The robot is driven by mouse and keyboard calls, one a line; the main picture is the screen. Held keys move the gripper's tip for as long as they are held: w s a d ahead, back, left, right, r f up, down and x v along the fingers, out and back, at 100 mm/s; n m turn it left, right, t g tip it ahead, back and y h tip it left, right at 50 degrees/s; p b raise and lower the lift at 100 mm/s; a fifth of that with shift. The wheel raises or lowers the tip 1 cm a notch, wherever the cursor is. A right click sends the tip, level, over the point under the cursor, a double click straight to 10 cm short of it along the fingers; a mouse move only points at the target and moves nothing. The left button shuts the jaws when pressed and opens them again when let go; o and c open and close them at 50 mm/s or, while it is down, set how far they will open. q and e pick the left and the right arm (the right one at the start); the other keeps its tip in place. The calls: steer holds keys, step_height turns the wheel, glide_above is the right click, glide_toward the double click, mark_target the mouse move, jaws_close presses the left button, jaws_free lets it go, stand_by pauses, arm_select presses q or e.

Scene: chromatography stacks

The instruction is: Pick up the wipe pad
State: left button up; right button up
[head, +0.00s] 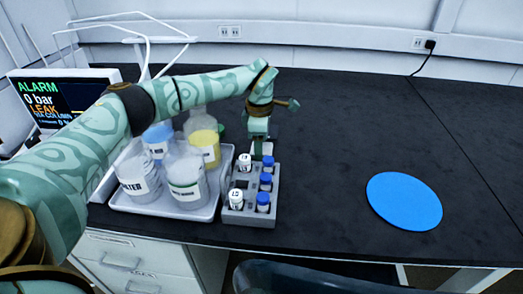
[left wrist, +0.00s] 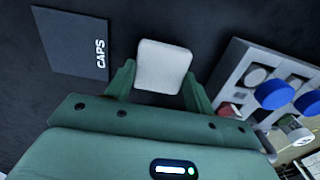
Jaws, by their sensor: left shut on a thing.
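The wipe pad (left wrist: 163,66) is a small white rounded square. In the left wrist view it sits between the two fingers of my left gripper (left wrist: 158,88), which is shut on it. In the head view my left gripper (head: 260,146) points down just behind the vial rack, with a bit of the white pad (head: 267,149) showing at its fingers. I cannot tell whether the pad still touches the bench. My right gripper is in neither view.
A grey rack (head: 234,215) with blue-capped and white-capped vials stands close in front of my left gripper. A tray (head: 175,210) of bottles is left of it. A dark square marked CAPS (left wrist: 68,45) lies nearby. A blue disc (head: 404,201) lies right; the bench between is clear.

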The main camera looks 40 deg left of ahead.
arm_select(q)
steer(key=shift+r, duration=0.1)
steer(key=shift+r, duration=0.3)
steer(key=r+p, duration=0.1)
steer(key=r, duration=0.1)
steer(key=s+r+p, duration=0.1)
steer(key=p, duration=0.1)
steer(key=r+p, duration=0.1)
steer(key=r, duration=0.1)
steer(key=shift+s+d+r, duration=0.15)
steer(key=shift+d+r, duration=0.15)
steer(key=s+d+r+p, duration=0.5)
steer(key=s+r+p, duration=0.1)
steer(key=s, duration=0.5)
steer(key=shift+s+d+r+p, duration=0.15)
steer(key=shift+r+p, duration=0.15)
steer(key=shift+p, duration=0.35)
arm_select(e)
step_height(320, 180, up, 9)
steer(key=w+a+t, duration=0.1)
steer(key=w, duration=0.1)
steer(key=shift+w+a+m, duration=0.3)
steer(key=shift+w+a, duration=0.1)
arm_select(q)
steer(key=shift+o, duration=0.3)
